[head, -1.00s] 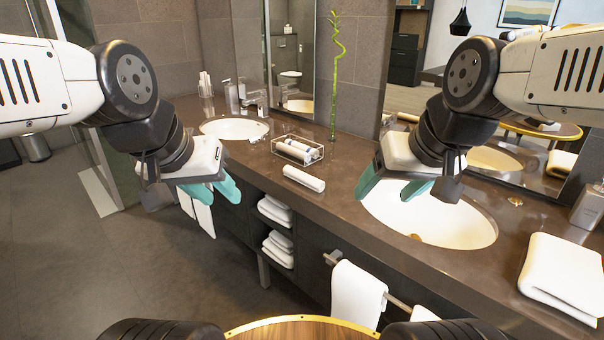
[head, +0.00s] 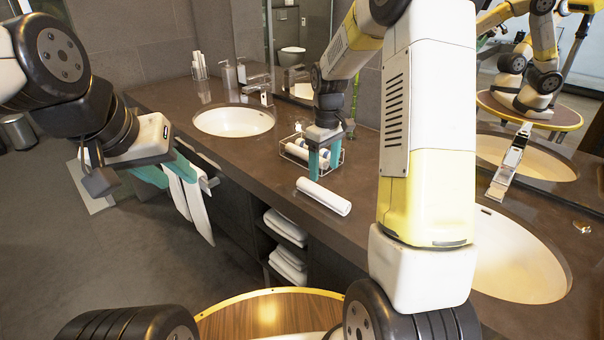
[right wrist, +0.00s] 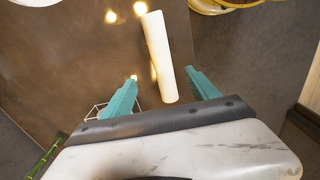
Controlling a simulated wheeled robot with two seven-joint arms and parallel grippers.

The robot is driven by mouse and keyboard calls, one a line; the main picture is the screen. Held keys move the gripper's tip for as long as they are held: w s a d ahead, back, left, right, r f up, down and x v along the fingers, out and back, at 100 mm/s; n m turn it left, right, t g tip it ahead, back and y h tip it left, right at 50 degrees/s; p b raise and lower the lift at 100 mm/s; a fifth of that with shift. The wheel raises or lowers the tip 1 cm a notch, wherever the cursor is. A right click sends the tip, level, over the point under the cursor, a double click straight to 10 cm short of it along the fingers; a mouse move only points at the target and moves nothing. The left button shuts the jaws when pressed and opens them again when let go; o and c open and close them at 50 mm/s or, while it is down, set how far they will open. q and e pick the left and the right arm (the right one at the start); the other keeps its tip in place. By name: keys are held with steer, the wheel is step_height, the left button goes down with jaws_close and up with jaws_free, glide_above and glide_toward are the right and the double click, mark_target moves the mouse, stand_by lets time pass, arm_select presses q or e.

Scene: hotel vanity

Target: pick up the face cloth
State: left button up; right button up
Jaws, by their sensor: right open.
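The face cloth (head: 323,196) is a white roll lying on the brown vanity counter, in front of a clear tray. It also shows in the right wrist view (right wrist: 159,55), running lengthwise between the teal fingers. My right gripper (head: 319,163) is open, pointing down over the counter just behind the roll in the head view. In the right wrist view the roll's near end lies between the fingertips, and I see no contact. My left gripper (head: 168,172) is open and empty, off the counter's front edge at the left.
The clear tray (head: 296,150) with small rolled items stands close behind my right gripper. Sinks lie left (head: 234,121) and right (head: 512,262). Bottles stand by the left sink. White towels hang at the counter's front (head: 195,200), near my left gripper. A mirror lines the back.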

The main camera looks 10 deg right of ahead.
mark_target(321, 187)
steer(key=f, duration=0.8)
steer(key=shift+s+a, duration=0.1)
steer(key=shift+a, duration=0.3)
steer(key=c, duration=1.5)
